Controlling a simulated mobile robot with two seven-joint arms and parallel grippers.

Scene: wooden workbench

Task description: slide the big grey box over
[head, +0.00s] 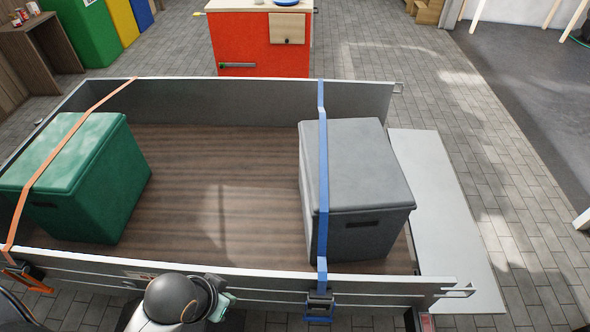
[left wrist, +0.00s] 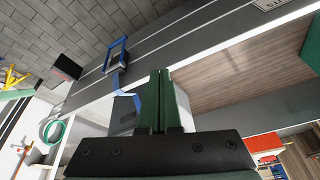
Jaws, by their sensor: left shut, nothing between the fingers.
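The big grey box (head: 355,180) stands on the trailer's wooden floor at the right end in the head view. A blue strap (head: 322,185) runs over its lid and down to a blue buckle (head: 319,307) on the near side wall. The buckle (left wrist: 117,55) and a small part of the grey box (left wrist: 124,110) also show in the left wrist view. My left gripper (left wrist: 160,74) is shut and empty, its green fingers together. In the head view its arm is low at the near wall, left of the buckle and apart from the box. My right gripper is out of view.
A green box (head: 75,175) under an orange strap (head: 60,155) stands at the trailer's left end. The wooden floor (head: 225,190) between the boxes is clear. Low walls run along the near and far sides. A pale ramp panel (head: 440,210) lies beyond the right end.

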